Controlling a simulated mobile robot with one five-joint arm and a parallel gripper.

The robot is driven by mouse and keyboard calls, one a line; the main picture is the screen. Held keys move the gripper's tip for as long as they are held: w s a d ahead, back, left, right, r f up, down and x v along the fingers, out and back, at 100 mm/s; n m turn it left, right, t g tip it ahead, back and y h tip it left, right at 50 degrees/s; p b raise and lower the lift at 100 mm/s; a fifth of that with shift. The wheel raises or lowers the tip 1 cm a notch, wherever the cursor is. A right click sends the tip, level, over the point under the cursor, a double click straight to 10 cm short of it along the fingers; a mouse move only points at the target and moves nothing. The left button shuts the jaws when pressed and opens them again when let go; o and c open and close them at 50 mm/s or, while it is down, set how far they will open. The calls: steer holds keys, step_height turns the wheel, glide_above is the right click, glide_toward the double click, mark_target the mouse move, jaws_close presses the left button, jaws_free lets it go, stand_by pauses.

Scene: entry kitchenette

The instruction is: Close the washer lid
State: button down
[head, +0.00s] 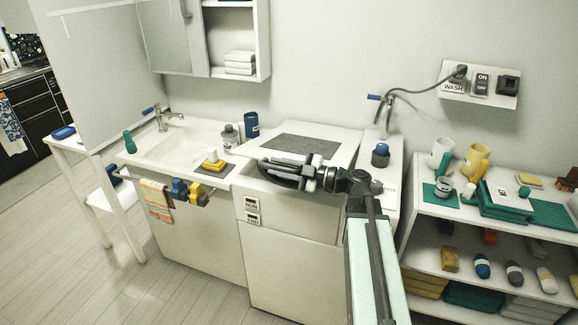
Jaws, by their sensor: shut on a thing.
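The white washer (290,270) stands in the middle of the head view, with RUN and END labels on its front. My gripper (280,168) is at the front edge of the lid, reaching in from the right. It appears shut on that edge; the fingers and my arm hide the exact contact.
A sink counter (165,160) with a faucet, bottles and a yellow sponge adjoins on the left. A blue-capped bottle (380,155) stands on the ledge right of the lid. A loaded shelf (420,245) is at the right. Floor at the left front is clear.

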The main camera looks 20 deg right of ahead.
steer(key=shift+s+a+f+b, duration=0.15)
steer(key=shift+f+b, duration=0.1)
steer(key=shift+f, duration=0.2)
steer(key=shift+s+a+f+b, duration=0.1)
steer(key=shift+f+b, duration=0.15)
steer(key=shift+f, duration=0.15)
steer(key=c, duration=1.3)
jaws_free()
steer(key=shift+w, duration=0.15)
steer(key=shift+d, duration=0.15)
steer(key=v, duration=0.7)
steer(key=shift+s+d, duration=0.3)
